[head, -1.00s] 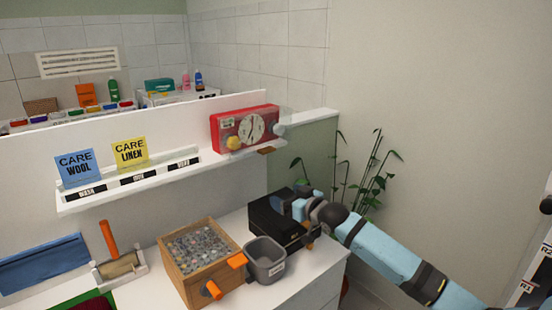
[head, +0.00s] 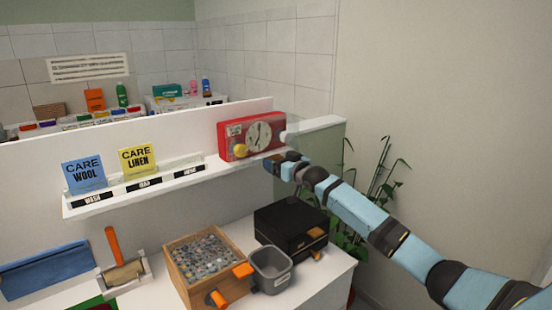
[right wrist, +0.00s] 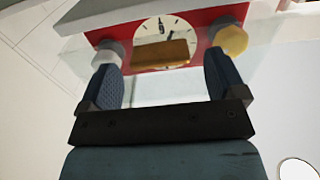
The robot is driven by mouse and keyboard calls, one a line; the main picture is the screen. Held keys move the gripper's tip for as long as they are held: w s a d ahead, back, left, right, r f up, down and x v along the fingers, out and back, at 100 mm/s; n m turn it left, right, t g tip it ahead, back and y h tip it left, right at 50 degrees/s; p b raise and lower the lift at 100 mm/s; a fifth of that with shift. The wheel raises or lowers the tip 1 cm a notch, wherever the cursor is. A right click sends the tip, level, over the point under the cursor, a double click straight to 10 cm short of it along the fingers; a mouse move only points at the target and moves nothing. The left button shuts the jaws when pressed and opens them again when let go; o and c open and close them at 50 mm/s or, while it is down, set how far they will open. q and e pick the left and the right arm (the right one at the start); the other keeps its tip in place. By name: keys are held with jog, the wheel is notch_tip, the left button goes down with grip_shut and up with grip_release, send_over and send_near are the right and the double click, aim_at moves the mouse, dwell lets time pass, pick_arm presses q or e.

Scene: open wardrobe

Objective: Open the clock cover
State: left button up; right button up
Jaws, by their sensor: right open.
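The red clock (head: 229,146) stands on the right end of the white shelf, with a white dial (head: 258,137), a yellow knob (head: 240,150) and a pale knob at its right. A transparent cover (right wrist: 260,62) lies over its front; in the head view its outline is faint. My right gripper (head: 275,161) is just below and in front of the clock. In the right wrist view its two fingers are apart, and a brown tab (right wrist: 160,55) shows between them in front of the dial. Contact with the tab cannot be told. My left gripper is out of view.
Blue and yellow care cards (head: 137,160) stand on the shelf at left. Below are a wooden box of buttons (head: 176,269), a grey bin (head: 270,284) and a black box (head: 290,226). A plant (head: 380,185) stands behind my right arm; the wall is at right.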

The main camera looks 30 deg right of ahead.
jog(key=shift+w, duration=1.05)
